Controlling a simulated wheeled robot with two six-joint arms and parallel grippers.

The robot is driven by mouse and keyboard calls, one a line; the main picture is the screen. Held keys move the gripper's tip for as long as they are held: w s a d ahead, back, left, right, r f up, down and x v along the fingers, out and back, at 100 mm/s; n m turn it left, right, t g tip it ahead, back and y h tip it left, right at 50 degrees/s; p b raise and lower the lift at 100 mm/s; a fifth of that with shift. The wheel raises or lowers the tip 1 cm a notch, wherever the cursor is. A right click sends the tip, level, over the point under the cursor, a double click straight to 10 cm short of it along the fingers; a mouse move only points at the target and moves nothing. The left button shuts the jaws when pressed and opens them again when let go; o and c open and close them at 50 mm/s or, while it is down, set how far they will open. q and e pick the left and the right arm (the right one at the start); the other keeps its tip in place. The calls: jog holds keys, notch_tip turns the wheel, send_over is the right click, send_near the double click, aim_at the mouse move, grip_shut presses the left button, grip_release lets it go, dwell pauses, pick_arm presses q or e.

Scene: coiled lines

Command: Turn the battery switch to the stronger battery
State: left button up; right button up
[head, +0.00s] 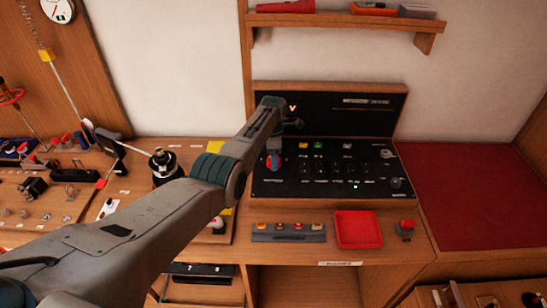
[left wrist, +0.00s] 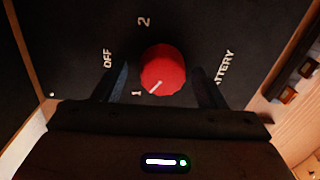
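The battery switch is a round red knob (left wrist: 163,70) on a black panel (head: 325,168). In the left wrist view its white pointer mark is aimed at the printed 1, with OFF, 2 and BATTERY printed around it. In the head view the knob (head: 276,162) is at the panel's left end, partly hidden. My left gripper (left wrist: 163,88) is open, with one dark finger on each side of the knob. I cannot tell whether the fingers touch it. A black upright display panel (head: 350,115) shows a red V, and my arm hides part of it. My right gripper is not in view.
A red tray (head: 357,229) and a grey strip with several coloured buttons (head: 289,232) lie in front of the panel. A wooden shelf (head: 345,22) hangs above. A red mat (head: 475,185) lies at right.

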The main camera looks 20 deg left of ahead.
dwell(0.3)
pick_arm(q)
notch_tip(320, 180, up, 11)
jog(key=b, duration=0.2)
jog(key=shift+w+f, duration=0.2)
jog(key=shift+w, duration=0.05)
jog(key=shift+a, duration=0.1)
